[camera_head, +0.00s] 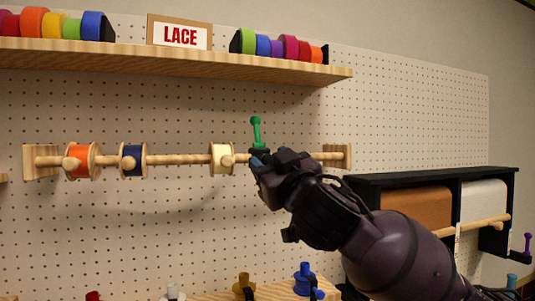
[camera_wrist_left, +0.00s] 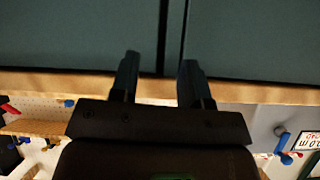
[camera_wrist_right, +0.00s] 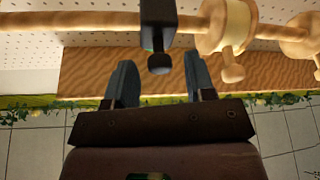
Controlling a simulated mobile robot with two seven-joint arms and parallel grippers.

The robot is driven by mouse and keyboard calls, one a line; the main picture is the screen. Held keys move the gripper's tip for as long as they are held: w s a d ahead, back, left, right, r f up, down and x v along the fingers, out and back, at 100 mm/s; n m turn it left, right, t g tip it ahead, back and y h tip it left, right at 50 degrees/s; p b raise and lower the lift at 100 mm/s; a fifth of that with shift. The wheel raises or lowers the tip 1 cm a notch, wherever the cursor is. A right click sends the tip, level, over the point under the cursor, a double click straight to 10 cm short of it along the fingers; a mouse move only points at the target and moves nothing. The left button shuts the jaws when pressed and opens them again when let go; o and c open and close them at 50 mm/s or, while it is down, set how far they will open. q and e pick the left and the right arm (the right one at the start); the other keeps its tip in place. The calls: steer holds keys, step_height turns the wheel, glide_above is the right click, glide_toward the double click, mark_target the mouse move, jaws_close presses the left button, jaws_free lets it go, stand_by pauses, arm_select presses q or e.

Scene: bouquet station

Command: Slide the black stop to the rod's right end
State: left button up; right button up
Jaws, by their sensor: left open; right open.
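The wooden rod (camera_head: 185,159) runs level across the pegboard; its right end meets a wooden bracket (camera_head: 347,155). The black stop (camera_head: 260,154), with a green upright handle (camera_head: 256,130), sits on the rod just right of the cream spool (camera_head: 217,158). In the right wrist view the stop (camera_wrist_right: 158,25) hangs on the rod with its dark knob facing me. My right gripper (camera_head: 262,167) is open at the stop, its fingers (camera_wrist_right: 160,68) on either side of the knob, gaps visible. My left gripper (camera_wrist_left: 160,66) is open and empty, facing dark panels.
An orange spool (camera_head: 79,161) and a blue spool (camera_head: 131,160) are farther left on the rod. A shelf (camera_head: 180,66) with ribbon rolls is above. A black cabinet (camera_head: 415,178) stands lower right. The rod between stop and bracket looks clear, partly behind my gripper.

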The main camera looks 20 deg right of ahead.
steer(key=shift+x, duration=0.75)
jaws_close()
